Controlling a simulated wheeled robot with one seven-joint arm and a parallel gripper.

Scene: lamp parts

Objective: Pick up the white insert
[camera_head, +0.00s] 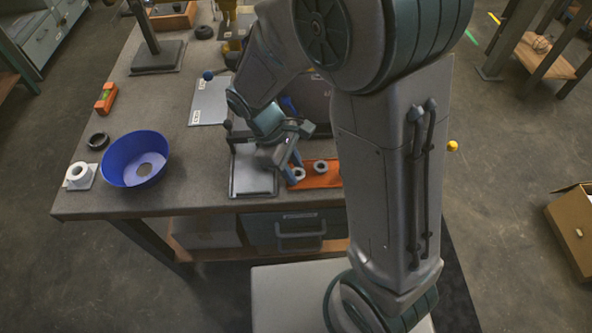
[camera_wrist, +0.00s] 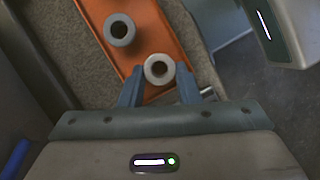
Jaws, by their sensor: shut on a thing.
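The white insert (camera_wrist: 159,69), a pale ring with a dark hole, sits between the two blue fingers of my gripper (camera_wrist: 158,82) in the wrist view. My gripper is shut on it. In the head view the white insert (camera_head: 299,174) shows at the fingertips of my gripper (camera_head: 294,171), at the left end of an orange tray (camera_head: 331,180). I cannot tell whether it is clear of the tray. A grey ring (camera_wrist: 119,29) stands apart from it on the tray and also shows in the head view (camera_head: 320,166).
A grey tray (camera_head: 253,185) lies left of the orange tray. A blue bowl (camera_head: 135,172), a white cylinder on a plate (camera_head: 79,174), a black ring (camera_head: 98,140) and an orange level (camera_head: 106,98) are at the table's left. The table (camera_head: 200,165) is clear between bowl and grey tray.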

